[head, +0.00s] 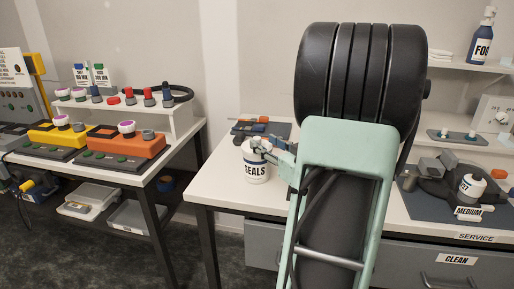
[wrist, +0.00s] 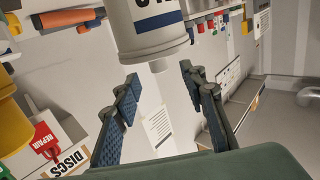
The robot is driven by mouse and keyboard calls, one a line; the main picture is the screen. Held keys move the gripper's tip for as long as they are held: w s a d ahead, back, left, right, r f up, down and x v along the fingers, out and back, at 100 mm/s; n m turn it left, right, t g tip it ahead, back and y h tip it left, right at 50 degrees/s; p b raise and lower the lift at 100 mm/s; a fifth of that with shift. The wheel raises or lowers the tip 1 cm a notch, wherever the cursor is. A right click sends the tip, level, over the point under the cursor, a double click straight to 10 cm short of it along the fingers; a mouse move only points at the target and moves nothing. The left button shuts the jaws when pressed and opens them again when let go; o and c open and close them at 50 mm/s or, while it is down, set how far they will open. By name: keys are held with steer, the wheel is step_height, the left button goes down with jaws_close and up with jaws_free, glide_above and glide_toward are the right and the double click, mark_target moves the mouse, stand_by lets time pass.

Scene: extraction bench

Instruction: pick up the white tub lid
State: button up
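The white tub (head: 257,173) marked SEALS stands on the left part of the white bench, left of my arm. Its pale top, where the lid would be, is partly covered by my gripper (head: 268,150). In the wrist view, my gripper (wrist: 160,88) has its two blue-padded fingers spread apart with nothing held between them. The white tub (wrist: 150,22) shows just beyond the fingertips, cut off by the top edge. A small pale knob (wrist: 158,66) sticks out from its near end towards the gap. I cannot tell whether the fingertips touch anything.
A dark mat (head: 278,131) with small tools lies behind the tub. Orange (head: 124,145) and yellow (head: 56,134) units sit on the left table. My arm hides the bench's middle.

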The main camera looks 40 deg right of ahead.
mark_target(259, 140)
steer(key=w, duration=0.5)
steer(key=shift+d+f, duration=0.25)
steer(key=shift+f, duration=0.05)
steer(key=shift+c, duration=0.7)
jaws_close()
